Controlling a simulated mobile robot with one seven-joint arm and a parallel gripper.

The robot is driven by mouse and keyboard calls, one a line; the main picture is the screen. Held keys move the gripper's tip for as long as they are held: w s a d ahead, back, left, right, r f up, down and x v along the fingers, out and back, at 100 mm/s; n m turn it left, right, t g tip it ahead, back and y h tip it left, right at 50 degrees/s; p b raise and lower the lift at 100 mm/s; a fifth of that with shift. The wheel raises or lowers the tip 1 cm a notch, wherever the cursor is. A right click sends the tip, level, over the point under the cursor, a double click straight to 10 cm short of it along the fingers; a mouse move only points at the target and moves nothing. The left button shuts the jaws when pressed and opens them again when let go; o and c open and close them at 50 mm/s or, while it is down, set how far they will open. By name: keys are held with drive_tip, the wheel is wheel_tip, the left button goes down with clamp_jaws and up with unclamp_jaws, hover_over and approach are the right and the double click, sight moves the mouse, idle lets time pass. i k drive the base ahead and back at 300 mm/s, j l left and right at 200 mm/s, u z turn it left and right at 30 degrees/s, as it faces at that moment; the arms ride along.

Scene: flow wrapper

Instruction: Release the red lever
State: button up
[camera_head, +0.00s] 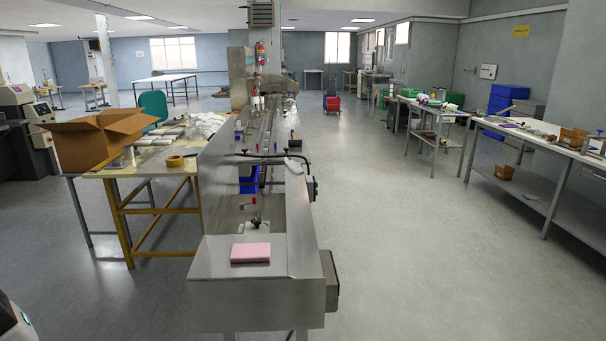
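The flow wrapper (222,225) is a long steel machine running away from me through the middle of the view. A small red part (254,200) shows inside its open channel, beside a dark upright rod. It may be the red lever, but it is too small to tell its shape or position. Another small reddish spot lies farther along the channel. A black bar crosses the channel above these parts and hides some of them. My gripper is not in view, and nothing is seen touching the red part.
A pink block (250,252) lies on the machine's near end. A table with a cardboard box (92,139) stands close on the left. Workbenches (540,138) line the right side. The floor (420,250) right of the machine is clear.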

sight(255, 198)
drive_tip(key=i+j+z, duration=0.2)
drive_tip(key=j+z, duration=0.25)
drive_tip(key=j, duration=0.15)
drive_tip(key=i+j+z, duration=0.15)
drive_tip(key=i+j, duration=0.65)
drive_tip(key=i, duration=0.2)
drive_tip(key=i+j, duration=0.25)
drive_tip(key=i, duration=0.3)
